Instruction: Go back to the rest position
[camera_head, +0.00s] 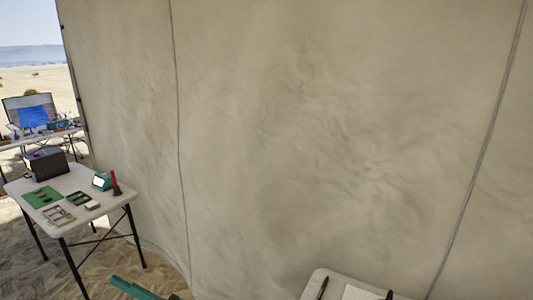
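My gripper is not clearly seen in the head view. A teal bar (134,288) with a dark piece beside it shows at the bottom edge, cut off by the frame; I cannot tell what it belongs to. No object is seen held.
A white folding table (110,194) stands at the left with a dark box (47,161), a green mat (42,197), trays and a red-topped item (114,184). Another table corner (318,279) is at bottom right. A beige tent wall (300,130) fills the background. Sandy ground lies between.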

